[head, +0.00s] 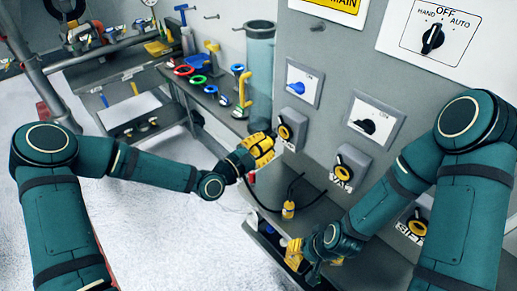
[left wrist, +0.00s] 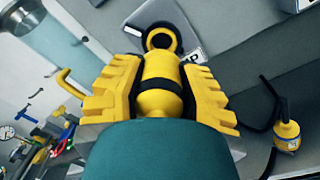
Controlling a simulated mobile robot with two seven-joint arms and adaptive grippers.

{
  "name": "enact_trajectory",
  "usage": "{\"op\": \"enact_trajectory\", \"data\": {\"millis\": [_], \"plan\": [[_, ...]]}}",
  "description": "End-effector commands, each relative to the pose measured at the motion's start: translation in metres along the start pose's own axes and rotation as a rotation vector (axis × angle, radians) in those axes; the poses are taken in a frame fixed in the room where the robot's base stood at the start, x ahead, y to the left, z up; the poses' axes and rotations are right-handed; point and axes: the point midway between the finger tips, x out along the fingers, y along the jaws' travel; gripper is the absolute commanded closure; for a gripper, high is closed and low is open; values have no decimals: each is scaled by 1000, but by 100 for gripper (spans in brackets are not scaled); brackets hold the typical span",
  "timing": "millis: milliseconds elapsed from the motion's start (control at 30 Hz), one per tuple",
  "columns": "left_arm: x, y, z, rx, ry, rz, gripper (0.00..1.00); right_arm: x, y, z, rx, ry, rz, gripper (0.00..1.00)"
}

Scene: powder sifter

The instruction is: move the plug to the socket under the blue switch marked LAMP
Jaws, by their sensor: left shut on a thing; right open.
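My left gripper (head: 262,152) is shut on a yellow plug with a black band (left wrist: 160,88), seen between its fingers in the left wrist view. The plug points toward the yellow-ringed socket (head: 285,131) under the blue switch (head: 297,88). That socket also shows just beyond the plug in the left wrist view (left wrist: 161,36), beside a plate whose visible letter is P. I cannot tell whether plug and socket touch. In the head view the gripper hides the plug. My right gripper (head: 298,256) is open, low by the bench's front edge.
Another yellow plug (head: 288,209) with a black cable stands on the grey bench, right of my left gripper. A second socket (head: 343,173) is under a black switch (head: 368,126); a third (head: 417,226) is behind my right arm. A clear cylinder (head: 260,70) stands behind.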

Motion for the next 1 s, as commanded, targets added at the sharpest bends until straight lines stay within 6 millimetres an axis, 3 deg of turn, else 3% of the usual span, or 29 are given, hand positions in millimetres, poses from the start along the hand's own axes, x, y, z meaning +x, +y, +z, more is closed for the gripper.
{"op": "enact_trajectory", "data": {"millis": [500, 1000], "plan": [[33, -2, -1, 0, 0, 1, 100, 6, 2, 1, 0, 0, 1, 53], [37, -1, 0, 1, 0, 0, 100, 8, 3, 1, 0, 0, 2, 53]]}}
